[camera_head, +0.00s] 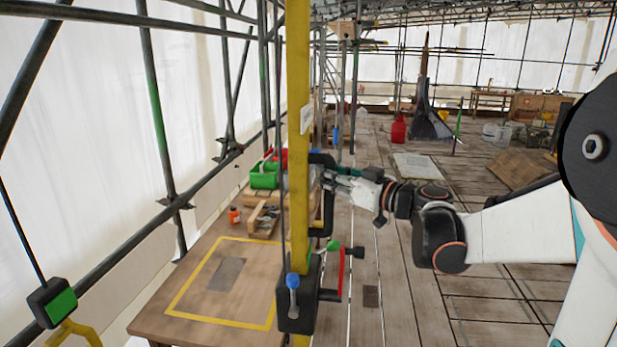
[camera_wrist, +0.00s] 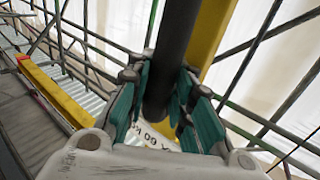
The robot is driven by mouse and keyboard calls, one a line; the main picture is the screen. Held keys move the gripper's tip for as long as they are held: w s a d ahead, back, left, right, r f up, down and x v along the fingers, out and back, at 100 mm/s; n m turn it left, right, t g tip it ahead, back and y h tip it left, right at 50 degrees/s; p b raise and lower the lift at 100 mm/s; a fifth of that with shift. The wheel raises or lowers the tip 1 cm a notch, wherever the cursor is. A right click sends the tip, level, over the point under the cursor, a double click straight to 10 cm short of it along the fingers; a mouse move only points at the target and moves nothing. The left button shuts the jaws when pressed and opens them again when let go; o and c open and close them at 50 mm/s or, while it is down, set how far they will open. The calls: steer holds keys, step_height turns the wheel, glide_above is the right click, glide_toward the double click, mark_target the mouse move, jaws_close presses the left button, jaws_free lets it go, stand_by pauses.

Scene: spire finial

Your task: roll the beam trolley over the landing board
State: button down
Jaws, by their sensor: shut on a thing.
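A yellow upright (camera_head: 299,130) with a white label stands in front of me, and a black handle (camera_head: 328,205) sticks out from its right side. My gripper (camera_head: 336,181) is at this handle. In the wrist view, the teal pads of my gripper (camera_wrist: 163,100) are on both sides of the black bar (camera_wrist: 166,65), with the yellow upright (camera_wrist: 207,35) close behind. The landing board (camera_head: 150,322), wooden with a yellow outline, lies at the lower left. A black and green hook block (camera_head: 52,303) hangs on a line at far left. I cannot make out the trolley's wheels or beam.
A black box (camera_head: 297,300) with blue and green knobs and a red lever sits low on the upright. A green bin (camera_head: 264,180) and an orange bottle (camera_head: 234,215) stand behind the board. Scaffold tubes line the left. Plank floor (camera_head: 400,300) is mostly open at right.

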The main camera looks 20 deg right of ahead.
steer(key=shift+s+f, duration=0.1)
steer(key=shift+s, duration=0.05)
steer(key=c, duration=1.6)
jaws_free()
steer(key=shift+o, duration=0.9)
steer(key=shift+s+a, duration=0.15)
steer(key=shift+s, duration=0.05)
steer(key=shift+w, duration=0.1)
